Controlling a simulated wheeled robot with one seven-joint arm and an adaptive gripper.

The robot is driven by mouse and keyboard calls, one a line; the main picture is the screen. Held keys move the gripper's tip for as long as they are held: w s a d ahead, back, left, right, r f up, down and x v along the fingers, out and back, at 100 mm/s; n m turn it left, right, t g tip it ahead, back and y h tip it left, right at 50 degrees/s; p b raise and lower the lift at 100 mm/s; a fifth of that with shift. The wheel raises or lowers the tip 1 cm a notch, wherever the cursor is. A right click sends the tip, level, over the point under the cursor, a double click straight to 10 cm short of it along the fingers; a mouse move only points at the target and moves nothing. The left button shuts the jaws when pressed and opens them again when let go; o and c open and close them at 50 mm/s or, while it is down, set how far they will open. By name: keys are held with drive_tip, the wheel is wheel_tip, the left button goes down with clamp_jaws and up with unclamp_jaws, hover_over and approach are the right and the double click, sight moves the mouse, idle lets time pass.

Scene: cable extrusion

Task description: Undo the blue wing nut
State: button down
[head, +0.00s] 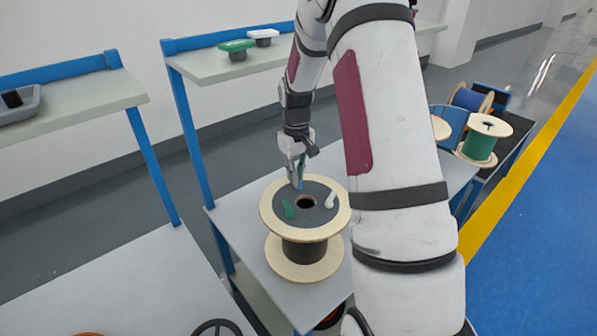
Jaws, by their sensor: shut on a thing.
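A large spool (276,245) with pale flanges and a dark core stands upright on the grey table in the head view. Its dark top disc has a hole in the middle. My gripper (298,178) points down over the back of this disc and is shut on the blue wing nut (298,184), which shows as a small blue piece at the fingertips. Whether the nut still touches the disc cannot be told. A green wing nut (289,208) sits at the disc's left front and a white one (330,200) at its right.
The grey table (235,217) around the spool is mostly bare. A shelf (215,68) behind holds green and white items. Several other spools stand at the right, one of them green (479,147). My arm covers the area right of the spool.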

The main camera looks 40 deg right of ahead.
drive_tip(key=n+p, duration=0.1)
drive_tip(key=n, duration=0.1)
drive_tip(key=n+p, duration=0.1)
drive_tip(key=n, duration=0.1)
drive_tip(key=n+p, duration=0.1)
drive_tip(key=n, duration=0.1)
drive_tip(key=shift+s+a+f, duration=0.15)
drive_tip(key=shift+s+a, duration=0.15)
drive_tip(key=shift+a+n+p, duration=0.1)
drive_tip(key=shift+n+p, duration=0.9)
drive_tip(key=shift+n, duration=1.5)
drive_tip(key=shift+f, duration=0.1)
drive_tip(key=c, duration=1.7)
unclamp_jaws()
drive_tip(key=shift+w+r, duration=0.15)
drive_tip(key=shift+r, duration=0.05)
